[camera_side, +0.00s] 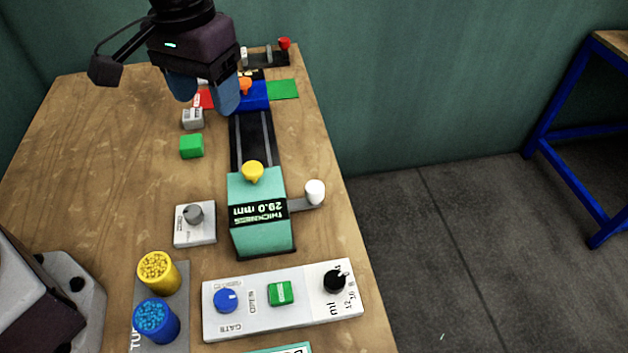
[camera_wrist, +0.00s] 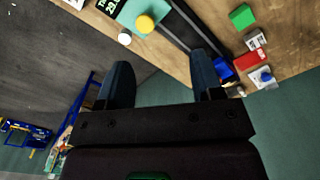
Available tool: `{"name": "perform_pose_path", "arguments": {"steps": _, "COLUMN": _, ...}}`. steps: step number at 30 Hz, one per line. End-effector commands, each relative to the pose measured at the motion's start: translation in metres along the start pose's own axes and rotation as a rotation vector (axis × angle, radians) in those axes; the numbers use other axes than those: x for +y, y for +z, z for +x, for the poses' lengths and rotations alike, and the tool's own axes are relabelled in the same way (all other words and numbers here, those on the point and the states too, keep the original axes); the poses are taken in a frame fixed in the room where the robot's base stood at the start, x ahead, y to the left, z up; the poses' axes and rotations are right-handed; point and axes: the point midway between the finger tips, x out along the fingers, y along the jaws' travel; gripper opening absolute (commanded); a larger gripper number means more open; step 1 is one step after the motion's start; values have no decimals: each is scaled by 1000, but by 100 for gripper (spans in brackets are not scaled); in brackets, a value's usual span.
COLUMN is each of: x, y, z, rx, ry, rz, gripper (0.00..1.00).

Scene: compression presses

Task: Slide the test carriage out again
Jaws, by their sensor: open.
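A blue block with an orange knob (camera_side: 246,86), which looks like the carriage, sits at the far end of a black twin-groove rail (camera_side: 237,143). My gripper (camera_side: 204,100) is open and empty, above and left of the block in the side view; one finger partly hides it. The rail runs to a teal press (camera_side: 262,229) with a yellow knob and a display reading 29.0 mm. In the wrist view the open gripper (camera_wrist: 161,82) has its right finger close to a blue block (camera_wrist: 221,70); I cannot tell whether they touch.
A white-tipped lever (camera_side: 314,191) sticks out right of the press. A green cube (camera_side: 191,146) and a small grey device (camera_side: 192,119) lie left of the rail. A green pad (camera_side: 284,89) lies right of the block. A control panel (camera_side: 250,316) and two cups stand in front.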

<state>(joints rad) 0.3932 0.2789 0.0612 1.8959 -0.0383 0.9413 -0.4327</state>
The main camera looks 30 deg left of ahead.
Motion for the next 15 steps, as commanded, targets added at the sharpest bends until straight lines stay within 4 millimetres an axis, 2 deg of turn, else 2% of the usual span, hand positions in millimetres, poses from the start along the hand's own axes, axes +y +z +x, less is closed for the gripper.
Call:
{"name": "perform_pose_path", "arguments": {"steps": 1, "x": 16, "y": -10, "z": 18, "rx": -24, "ry": -17, "rz": -45, "gripper": 61}}
{"name": "perform_pose_path", "arguments": {"steps": 3, "x": 36, "y": -22, "z": 38, "rx": -44, "ry": -36, "rz": -129, "gripper": 61}}
{"name": "perform_pose_path", "arguments": {"steps": 9, "x": 83, "y": -50, "z": 90, "rx": -54, "ry": -76, "rz": -418, "gripper": 61}}
{"name": "perform_pose_path", "arguments": {"steps": 12, "x": 98, "y": -65, "z": 99, "rx": -34, "ry": -70, "rz": -588, "gripper": 61}}
{"name": "perform_pose_path", "arguments": {"steps": 15, "x": 107, "y": -79, "z": 88, "rx": -7, "ry": -36, "rz": -735, "gripper": 61}}
